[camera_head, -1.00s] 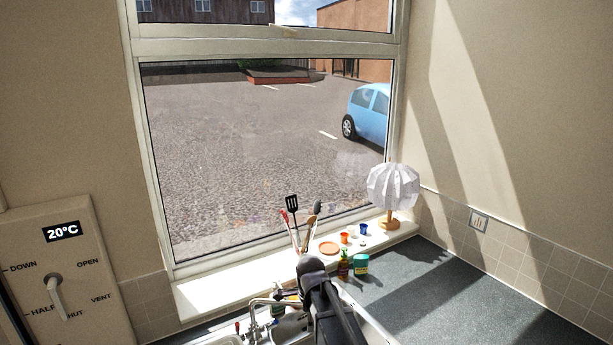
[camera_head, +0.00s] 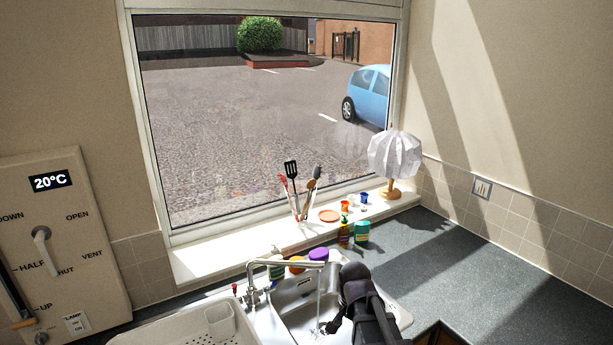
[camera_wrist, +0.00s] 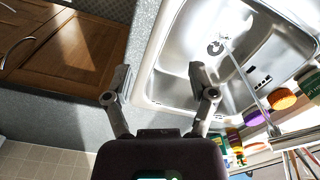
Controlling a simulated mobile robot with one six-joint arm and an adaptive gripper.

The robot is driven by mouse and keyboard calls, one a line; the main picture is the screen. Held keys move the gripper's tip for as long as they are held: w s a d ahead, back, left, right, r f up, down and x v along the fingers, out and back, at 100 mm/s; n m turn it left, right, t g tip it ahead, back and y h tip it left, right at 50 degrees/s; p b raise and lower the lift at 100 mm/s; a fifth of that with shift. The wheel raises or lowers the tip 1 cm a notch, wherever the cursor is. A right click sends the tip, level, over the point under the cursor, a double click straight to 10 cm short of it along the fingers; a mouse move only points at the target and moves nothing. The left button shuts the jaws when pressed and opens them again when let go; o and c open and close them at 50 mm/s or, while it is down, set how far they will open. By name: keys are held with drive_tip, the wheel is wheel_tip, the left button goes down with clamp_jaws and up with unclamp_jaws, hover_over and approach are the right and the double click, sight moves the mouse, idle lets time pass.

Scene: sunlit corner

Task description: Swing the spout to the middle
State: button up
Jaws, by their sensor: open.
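The chrome spout (camera_head: 292,264) reaches right from the tap body (camera_head: 252,292) over the sink basin (camera_head: 290,318). A thin stream, apparently water, drops from its tip into the basin. In the wrist view a chrome bar, apparently the spout (camera_wrist: 295,131), lies at the right, with a thin line running from it towards the drain (camera_wrist: 215,47). My gripper (camera_wrist: 160,76) is open and empty above the counter edge and the basin's rim, apart from the spout. In the head view my arm covers the basin's right part and much of my gripper.
A purple-topped item (camera_head: 318,254) and an orange one (camera_head: 297,264) stand behind the spout. A white dish rack (camera_head: 205,325) lies left of the basin. Bottles, a utensil holder (camera_head: 299,210) and a lamp (camera_head: 395,158) stand further back. The right counter (camera_head: 450,270) is mostly clear.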

drive_tip(key=s+d+f+n+b, duration=0.5)
drive_tip(key=s+f+n+b, duration=0.1)
drive_tip(key=f+n, duration=0.1)
drive_tip(key=shift+s+d, duration=0.2)
drive_tip(key=shift+s, duration=0.15)
idle(2.0)
